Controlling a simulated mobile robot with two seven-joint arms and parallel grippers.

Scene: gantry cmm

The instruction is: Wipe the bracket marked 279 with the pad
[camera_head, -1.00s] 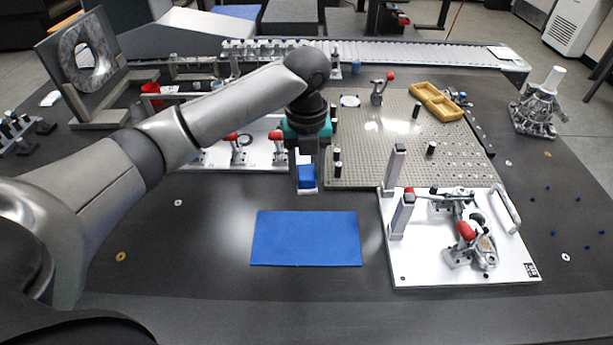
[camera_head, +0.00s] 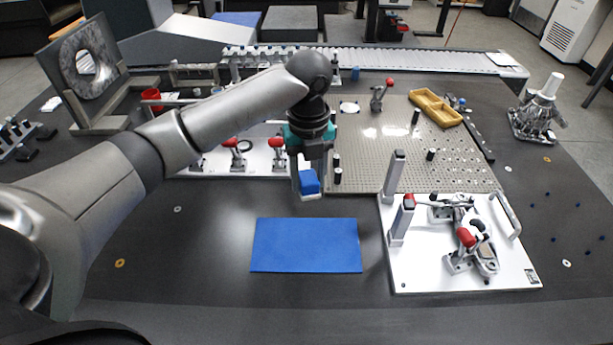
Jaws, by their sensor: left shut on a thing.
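My left gripper (camera_head: 309,172) points down and is shut on a small blue and white pad (camera_head: 309,184). The pad is held above the dark table, just behind the blue mat (camera_head: 306,246). A metal bracket (camera_head: 485,260) sits clamped on the white fixture plate (camera_head: 424,276) at the right. No mark 279 can be read on it at this size. The gripper and pad are to the left of this plate and apart from it. My right gripper is not in view.
Two grey posts (camera_head: 395,175) stand at the plate's left edge, and red-tipped clamps (camera_head: 466,237) rise from it. A perforated board (camera_head: 380,150) with a yellow tray (camera_head: 436,108) lies behind. The table front is clear.

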